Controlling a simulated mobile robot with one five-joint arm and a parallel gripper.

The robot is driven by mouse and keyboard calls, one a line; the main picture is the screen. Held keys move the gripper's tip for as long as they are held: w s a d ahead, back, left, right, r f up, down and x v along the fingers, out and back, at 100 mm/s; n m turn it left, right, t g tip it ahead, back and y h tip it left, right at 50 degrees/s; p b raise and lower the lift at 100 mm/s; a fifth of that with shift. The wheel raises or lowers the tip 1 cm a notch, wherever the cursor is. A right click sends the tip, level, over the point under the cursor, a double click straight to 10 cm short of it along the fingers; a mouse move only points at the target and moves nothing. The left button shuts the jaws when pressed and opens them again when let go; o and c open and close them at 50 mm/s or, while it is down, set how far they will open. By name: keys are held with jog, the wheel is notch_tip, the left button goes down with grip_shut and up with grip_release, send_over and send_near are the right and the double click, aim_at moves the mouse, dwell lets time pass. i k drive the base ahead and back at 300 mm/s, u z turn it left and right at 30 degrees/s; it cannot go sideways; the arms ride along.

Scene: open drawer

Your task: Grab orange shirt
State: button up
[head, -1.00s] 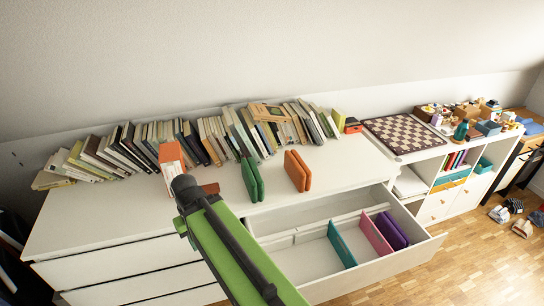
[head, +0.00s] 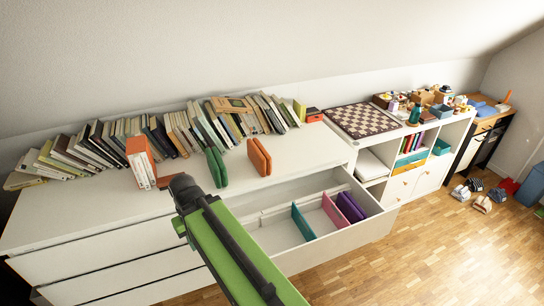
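The orange shirt (head: 260,157) is a folded, upright piece on the white dresser top, near its front edge and right of a similar green folded shirt (head: 217,167). My green and black arm rises from the bottom of the head view, and its dark end is left of and in front of both shirts. My gripper's fingers do not show in this view. The open drawer (head: 372,209) below the orange shirt holds teal (head: 303,222), pink (head: 335,210) and purple (head: 350,207) folded pieces standing upright.
A row of leaning books (head: 130,138) lines the wall behind, with an orange-and-white box (head: 141,162) in front. A chessboard (head: 362,120) lies on the lower cabinet to the right. The wooden floor (head: 430,245) at right is mostly clear.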

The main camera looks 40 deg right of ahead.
aim_at(261, 160)
jog(key=z, duration=0.6)
jog(key=i, duration=0.55)
jog(key=u, duration=0.2)
jog(key=k, duration=0.15)
jog(key=u, duration=2.55)
jog(key=k, duration=0.6)
jog(key=z, duration=3.25)
jog(key=i, duration=0.1)
jog(key=u, duration=2)
